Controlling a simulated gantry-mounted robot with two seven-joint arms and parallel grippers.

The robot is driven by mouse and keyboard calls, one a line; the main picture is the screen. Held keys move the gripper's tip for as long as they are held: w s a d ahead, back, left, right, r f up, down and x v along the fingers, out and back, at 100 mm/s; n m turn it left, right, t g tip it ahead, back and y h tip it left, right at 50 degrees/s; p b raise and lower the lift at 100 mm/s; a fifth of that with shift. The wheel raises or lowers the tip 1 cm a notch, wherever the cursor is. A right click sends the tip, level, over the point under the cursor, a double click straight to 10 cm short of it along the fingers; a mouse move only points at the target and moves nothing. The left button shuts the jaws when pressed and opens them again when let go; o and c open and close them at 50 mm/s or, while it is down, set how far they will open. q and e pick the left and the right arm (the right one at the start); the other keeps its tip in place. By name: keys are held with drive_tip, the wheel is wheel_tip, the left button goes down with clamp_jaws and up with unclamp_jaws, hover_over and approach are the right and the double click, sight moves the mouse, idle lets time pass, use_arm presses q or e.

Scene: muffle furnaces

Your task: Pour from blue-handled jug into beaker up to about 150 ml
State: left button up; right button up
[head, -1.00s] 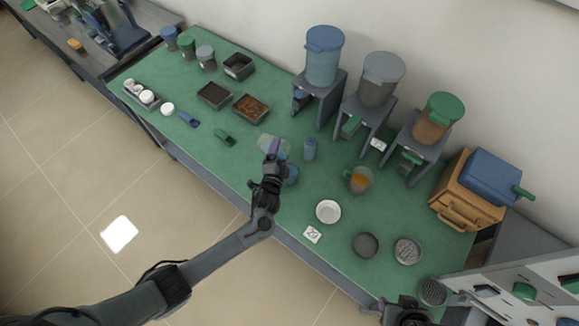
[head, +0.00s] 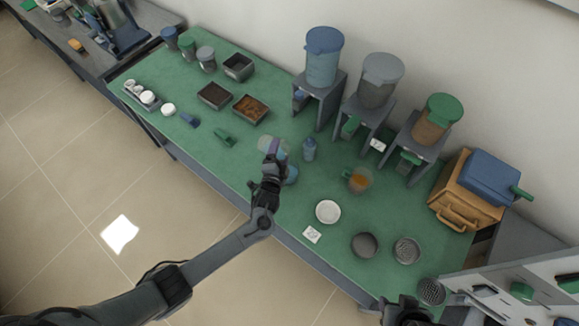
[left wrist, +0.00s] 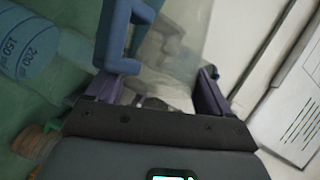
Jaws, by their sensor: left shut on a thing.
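My left gripper (head: 271,158) is shut on the blue handle (left wrist: 118,35) of a clear jug (left wrist: 172,45). The jug (head: 266,144) is held above the green bench, and its body looks tilted in the left wrist view. A beaker marked 150 and 200 ml (left wrist: 32,48) looks blue and lies beside the jug in that view. In the head view the beaker (head: 292,174) is partly hidden behind my left gripper. I cannot tell its level or see a stream. My right gripper (head: 408,308) is at the bottom edge, its jaws unclear.
Three hoppers on stands line the back, including a blue-lidded one (head: 323,60).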

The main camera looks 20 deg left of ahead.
use_arm(q)
drive_tip(key=shift+a+r+n+p, duration=0.2)
drive_tip(key=shift+r+n+p, duration=0.2)
drive_tip(key=shift+r+p, duration=0.15)
drive_tip(key=shift+w+f+g, duration=0.1)
drive_tip(key=shift+g, duration=0.2)
drive_tip(key=r+n+p, duration=0.1)
drive_tip(key=p, duration=0.1)
drive_tip(key=a+r+n+g+h+p, duration=0.1)
drive_tip(key=p, duration=0.1)
drive_tip(key=shift+w, duration=0.15)
drive_tip(key=shift+a+n+h+p, duration=0.2)
drive_tip(key=shift+n+h+p, duration=0.1)
drive_tip(key=shift+n+p, duration=0.1)
